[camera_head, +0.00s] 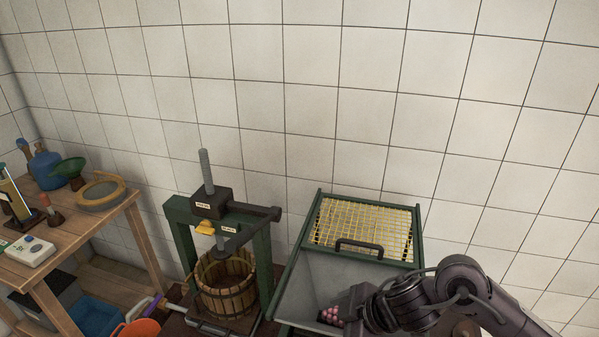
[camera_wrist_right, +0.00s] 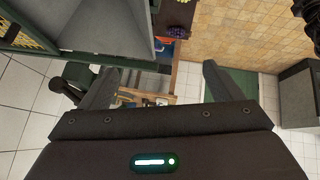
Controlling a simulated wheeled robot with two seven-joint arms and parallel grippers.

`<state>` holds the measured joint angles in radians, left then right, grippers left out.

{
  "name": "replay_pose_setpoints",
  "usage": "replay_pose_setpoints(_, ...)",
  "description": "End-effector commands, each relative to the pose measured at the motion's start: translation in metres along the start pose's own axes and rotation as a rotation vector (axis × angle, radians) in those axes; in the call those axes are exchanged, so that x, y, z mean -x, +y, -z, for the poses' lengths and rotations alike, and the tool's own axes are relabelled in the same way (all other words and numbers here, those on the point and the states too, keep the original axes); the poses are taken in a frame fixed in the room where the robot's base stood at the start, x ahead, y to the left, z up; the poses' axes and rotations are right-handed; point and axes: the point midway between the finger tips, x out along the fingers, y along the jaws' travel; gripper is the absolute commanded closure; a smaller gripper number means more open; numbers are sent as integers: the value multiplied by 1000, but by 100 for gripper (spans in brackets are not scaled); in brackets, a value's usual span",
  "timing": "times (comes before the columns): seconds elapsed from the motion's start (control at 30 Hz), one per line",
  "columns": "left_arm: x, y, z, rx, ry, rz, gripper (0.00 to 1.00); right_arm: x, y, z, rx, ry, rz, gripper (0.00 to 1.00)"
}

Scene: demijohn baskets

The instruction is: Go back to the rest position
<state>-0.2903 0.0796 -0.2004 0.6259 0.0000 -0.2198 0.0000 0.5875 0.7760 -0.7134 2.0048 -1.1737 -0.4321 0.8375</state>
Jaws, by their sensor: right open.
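My right arm comes in from the lower right in the head view, over the front of a green-framed metal hopper (camera_head: 325,285). Its gripper (camera_head: 350,305) is dark and partly hidden by the arm's own links. In the right wrist view, the two fingers of this gripper (camera_wrist_right: 160,85) are spread wide with nothing between them. A few pink, grape-like balls (camera_head: 330,316) show in the hopper beside the gripper; I cannot tell whether they touch it. My left gripper is in neither view.
A yellow grid (camera_head: 360,222) with a black handle (camera_head: 359,248) covers the hopper's back. A press with a slatted wooden basket (camera_head: 226,285) stands to its left. A wooden table (camera_head: 95,225) holds a green funnel (camera_head: 68,170) and a sieve (camera_head: 101,192). White tiled wall (camera_head: 300,100) rises behind.

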Motion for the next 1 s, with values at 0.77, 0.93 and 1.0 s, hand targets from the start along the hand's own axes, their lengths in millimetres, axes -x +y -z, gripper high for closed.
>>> replay_pose_setpoints(0.77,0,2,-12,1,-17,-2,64,49,-52,-75,-861,-219,-455,15)
replay_pose_setpoints(0.93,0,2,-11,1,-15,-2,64,65,-90,-115,-1031,-354,-404,15)
replay_pose_setpoints(1.0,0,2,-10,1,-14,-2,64,71,-107,-128,-1094,-406,-377,15)
